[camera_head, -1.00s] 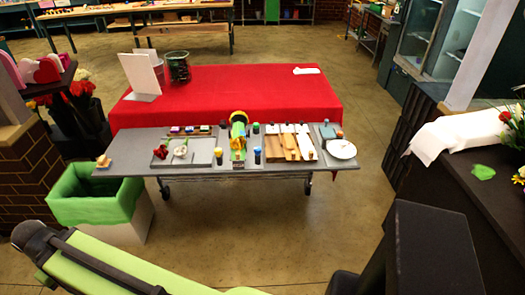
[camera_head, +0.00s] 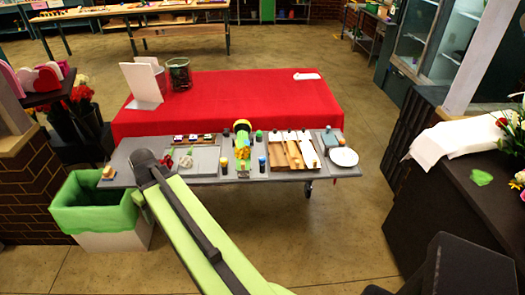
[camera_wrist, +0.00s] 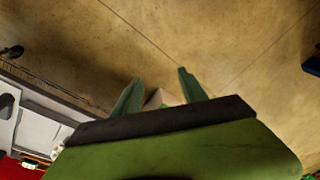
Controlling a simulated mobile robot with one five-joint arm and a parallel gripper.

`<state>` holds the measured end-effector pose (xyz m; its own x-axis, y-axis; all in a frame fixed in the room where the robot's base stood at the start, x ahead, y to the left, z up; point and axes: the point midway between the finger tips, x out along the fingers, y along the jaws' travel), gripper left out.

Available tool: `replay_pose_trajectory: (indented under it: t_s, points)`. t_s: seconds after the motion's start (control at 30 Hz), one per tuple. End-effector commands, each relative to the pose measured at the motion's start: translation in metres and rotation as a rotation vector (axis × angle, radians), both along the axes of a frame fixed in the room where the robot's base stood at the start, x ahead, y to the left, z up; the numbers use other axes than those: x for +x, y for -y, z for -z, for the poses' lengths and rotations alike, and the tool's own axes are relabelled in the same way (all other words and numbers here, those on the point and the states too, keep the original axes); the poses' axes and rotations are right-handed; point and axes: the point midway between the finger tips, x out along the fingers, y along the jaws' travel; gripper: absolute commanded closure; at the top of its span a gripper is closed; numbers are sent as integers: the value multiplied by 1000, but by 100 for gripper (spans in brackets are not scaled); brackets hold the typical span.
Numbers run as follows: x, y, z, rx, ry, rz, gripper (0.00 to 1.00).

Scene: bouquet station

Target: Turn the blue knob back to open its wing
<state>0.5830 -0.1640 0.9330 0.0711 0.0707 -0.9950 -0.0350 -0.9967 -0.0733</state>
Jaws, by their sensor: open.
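In the head view, a green device with a yellow ring (camera_head: 242,126) stands mid-table on the grey worktable (camera_head: 205,179). Small dark posts with coloured tops stand around it. One on its right has a blue-looking top (camera_head: 262,158). The picture is too small to tell for sure which is the blue knob or how its wing stands. My arm reaches up toward the table's left part, and my gripper is not distinguishable there.
A tray with flowers (camera_head: 207,165) lies left of the device, and a wooden sorter (camera_head: 298,153) and white plate (camera_head: 344,157) lie right. A green-lined bin (camera_head: 92,218) stands at the table's left end. A red-covered table (camera_head: 250,95) is behind. Floor is free to the right.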

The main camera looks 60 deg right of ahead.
Motion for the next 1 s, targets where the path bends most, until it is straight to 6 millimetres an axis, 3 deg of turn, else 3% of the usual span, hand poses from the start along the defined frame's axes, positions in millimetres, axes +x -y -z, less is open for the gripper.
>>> replay_pose_trajectory:
  t_s: [0.03, 0.13, 0.2, 0.3, 0.43, 0.5, 0.63, 0.87, 1.0]
  points:
    - [-5, 52, -35, 13, 26, 27, 50]
    - [-28, 143, -67, 24, 89, 45, 50]
    - [-54, 205, -90, 21, 136, 59, 50]
    - [-103, 288, -121, -1, 201, 80, 50]
    - [-170, 367, -151, -44, 267, 101, 50]
    - [-199, 394, -161, -68, 291, 107, 50]
    - [-231, 420, -169, -94, 313, 110, 50]
    - [-236, 424, -165, -100, 318, 108, 50]
    - [-232, 424, -152, -100, 317, 107, 50]
